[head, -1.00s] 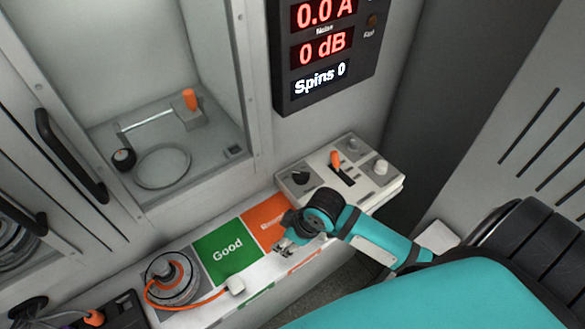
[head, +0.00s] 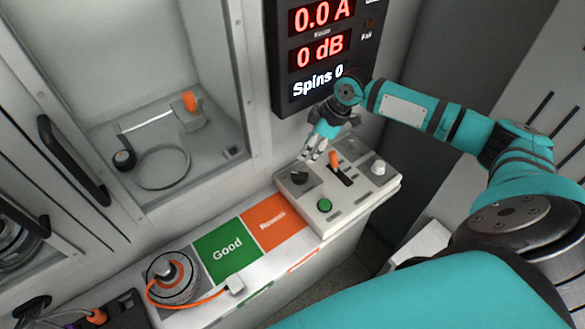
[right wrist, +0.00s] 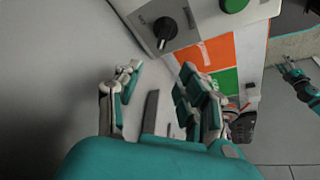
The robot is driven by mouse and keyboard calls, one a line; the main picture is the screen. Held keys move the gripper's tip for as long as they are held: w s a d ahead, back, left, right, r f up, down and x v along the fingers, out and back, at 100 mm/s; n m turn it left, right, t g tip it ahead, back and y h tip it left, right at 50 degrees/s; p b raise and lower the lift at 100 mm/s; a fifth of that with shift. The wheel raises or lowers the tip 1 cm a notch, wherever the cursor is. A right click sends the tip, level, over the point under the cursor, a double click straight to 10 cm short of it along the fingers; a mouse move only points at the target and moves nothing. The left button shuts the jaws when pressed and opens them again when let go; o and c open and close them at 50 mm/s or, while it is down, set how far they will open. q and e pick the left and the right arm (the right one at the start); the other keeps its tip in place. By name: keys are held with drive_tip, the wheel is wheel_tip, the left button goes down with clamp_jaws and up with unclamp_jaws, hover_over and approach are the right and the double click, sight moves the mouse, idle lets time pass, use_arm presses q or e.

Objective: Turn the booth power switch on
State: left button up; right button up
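The control box (head: 340,208) stands on the bench below the display. It carries a black rotary knob (head: 299,178), an orange-tipped lever (head: 335,159), a green button (head: 324,205) and a pale knob (head: 378,168). I see no readable label that marks the power switch. My right gripper (head: 313,155) points down just above and behind the black knob. In the right wrist view its fingers (right wrist: 158,72) are spread and empty, with the black knob (right wrist: 165,30) ahead, apart from them. My left gripper (right wrist: 284,68) is small at the right edge of that view.
The display (head: 325,50) reads 0.0 A, 0 dB and Spins 0, close behind my right wrist. Green "Good" (head: 222,262) and orange (head: 275,222) panels lie left of the box. A hub motor (head: 172,278) with an orange cable sits farther left.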

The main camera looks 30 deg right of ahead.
sight(293, 172)
drive_tip(key=p+x, duration=0.1)
drive_tip(key=x, duration=1)
drive_tip(key=shift+w+a+f, duration=0.1)
drive_tip(key=shift+a+f, duration=0.05)
drive_tip(key=shift+f, duration=0.1)
drive_tip(key=shift+c, duration=0.3)
